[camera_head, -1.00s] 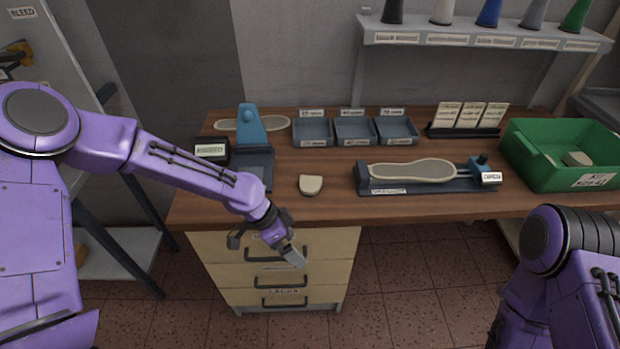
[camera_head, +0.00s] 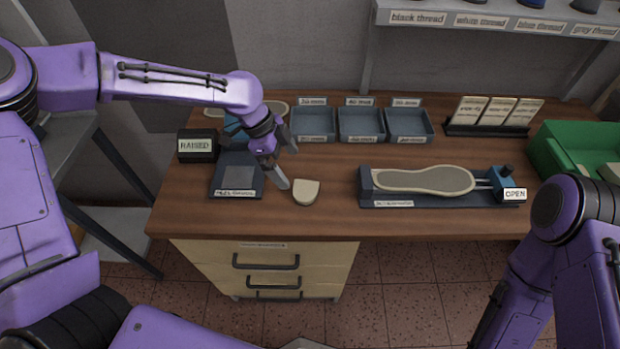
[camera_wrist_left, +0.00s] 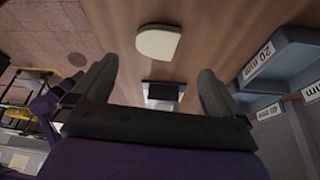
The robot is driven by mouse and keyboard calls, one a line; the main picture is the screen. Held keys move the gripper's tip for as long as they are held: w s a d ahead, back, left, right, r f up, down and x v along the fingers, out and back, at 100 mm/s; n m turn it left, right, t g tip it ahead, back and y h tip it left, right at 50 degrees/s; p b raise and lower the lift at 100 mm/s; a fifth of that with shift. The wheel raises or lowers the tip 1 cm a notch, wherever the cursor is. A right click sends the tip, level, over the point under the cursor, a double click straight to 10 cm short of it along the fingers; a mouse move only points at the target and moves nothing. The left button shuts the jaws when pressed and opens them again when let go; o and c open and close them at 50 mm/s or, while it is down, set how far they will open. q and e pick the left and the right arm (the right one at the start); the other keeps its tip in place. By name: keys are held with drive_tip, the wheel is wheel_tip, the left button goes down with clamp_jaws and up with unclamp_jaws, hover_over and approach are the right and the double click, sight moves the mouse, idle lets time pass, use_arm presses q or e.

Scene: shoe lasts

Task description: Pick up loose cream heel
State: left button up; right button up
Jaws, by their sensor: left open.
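The loose cream heel (camera_head: 306,192) lies flat on the wooden bench top, near its front edge. It also shows in the left wrist view (camera_wrist_left: 159,42), beyond and between the fingertips. My left gripper (camera_head: 286,168) is open and empty, above the bench just left of and behind the heel, not touching it. Its two fingers show apart in the left wrist view (camera_wrist_left: 157,75). Of my right arm, only purple links show at the lower right of the head view; its gripper is not visible.
A dark press base (camera_head: 236,178) with a "RAISED" sign (camera_head: 197,146) stands left of the heel. Blue-grey trays (camera_head: 313,125) stand behind it. A clamp fixture holding a sole (camera_head: 424,180) and reading "OPEN" is to the right. A green crate (camera_head: 560,160) sits far right.

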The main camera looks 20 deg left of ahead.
sight(305, 191)
use_arm(q)
drive_tip(key=d+f, duration=0.1)
drive_tip(key=s+d+f, duration=0.1)
drive_tip(key=f, duration=0.1)
drive_tip(key=shift+f+p, duration=0.15)
drive_tip(key=shift+p, duration=0.15)
drive_tip(key=x, duration=0.2)
drive_tip(key=p+x, duration=0.2)
drive_tip(key=x, duration=0.1)
drive_tip(key=shift+w+d+f, duration=0.1)
drive_tip(key=shift+w+f, duration=0.2)
drive_tip(key=shift+s, duration=0.1)
use_arm(e)
drive_tip(key=r, duration=0.1)
drive_tip(key=s+r, duration=0.1)
drive_tip(key=shift+r, duration=0.4)
use_arm(q)
drive_tip(key=c, duration=1.1)
use_arm(e)
drive_tip(key=shift+w, duration=0.1)
use_arm(q)
drive_tip(key=shift+r, duration=0.15)
